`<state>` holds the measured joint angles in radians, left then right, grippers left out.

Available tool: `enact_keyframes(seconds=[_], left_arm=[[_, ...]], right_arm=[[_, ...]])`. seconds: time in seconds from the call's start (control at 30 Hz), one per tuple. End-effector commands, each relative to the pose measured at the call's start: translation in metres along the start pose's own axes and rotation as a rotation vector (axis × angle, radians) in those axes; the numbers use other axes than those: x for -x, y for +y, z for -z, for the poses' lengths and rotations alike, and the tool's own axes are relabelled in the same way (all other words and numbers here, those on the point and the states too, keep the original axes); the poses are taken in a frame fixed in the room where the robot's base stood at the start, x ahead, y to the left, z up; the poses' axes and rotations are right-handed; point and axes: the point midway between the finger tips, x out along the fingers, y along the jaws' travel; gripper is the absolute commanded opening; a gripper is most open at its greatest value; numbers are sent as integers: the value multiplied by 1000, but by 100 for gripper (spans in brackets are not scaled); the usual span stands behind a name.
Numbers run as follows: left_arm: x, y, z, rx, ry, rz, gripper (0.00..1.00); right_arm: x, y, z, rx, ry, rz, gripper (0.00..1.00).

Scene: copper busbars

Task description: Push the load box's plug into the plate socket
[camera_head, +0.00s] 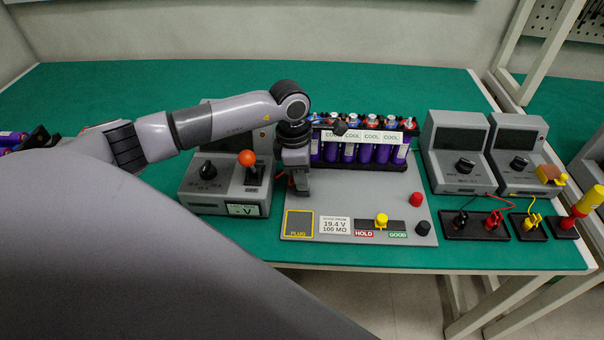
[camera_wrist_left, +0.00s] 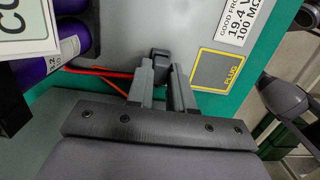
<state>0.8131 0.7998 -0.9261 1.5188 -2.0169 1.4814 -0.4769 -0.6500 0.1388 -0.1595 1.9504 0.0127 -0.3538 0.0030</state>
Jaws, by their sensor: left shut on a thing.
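My left gripper (camera_head: 297,187) points down over the left part of the grey plate (camera_head: 350,190). In the left wrist view its fingers (camera_wrist_left: 164,84) are shut on a small dark block (camera_wrist_left: 160,56), which looks like the plug. Red leads (camera_wrist_left: 108,73) run beside it. Whether the plug touches the plate or a socket I cannot tell; the socket is not clearly visible. The yellow-framed PLUG square (camera_head: 299,224) on the plate is empty, in front of the gripper. A grey box (camera_head: 226,190) with a dial and an orange-knobbed lever stands left, probably the load box.
Purple cells (camera_head: 360,152) with COOL labels stand behind the plate. A yellow-knobbed slider (camera_head: 381,220), a red post (camera_head: 416,199) and a black post (camera_head: 423,228) are on its right part. Two grey meters (camera_head: 458,150) (camera_head: 517,152) and black lead holders (camera_head: 476,226) stand right.

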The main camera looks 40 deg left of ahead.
Motion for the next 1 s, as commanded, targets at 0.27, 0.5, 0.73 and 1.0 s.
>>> enact_keyframes(seconds=[0.27, 0.5, 0.73, 1.0], left_arm=[[-5, 0, 1, 0, 0, -1, 0], [-4, 0, 1, 0, 0, -1, 51], [-3, 0, 0, 0, 0, 0, 51], [19, 0, -2, 0, 0, -1, 51]], right_arm=[[-3, 0, -5, 0, -1, 0, 43], [-3, 0, -5, 0, -2, 0, 43], [-3, 0, -4, 0, -2, 0, 43], [7, 0, 8, 0, -2, 0, 43]])
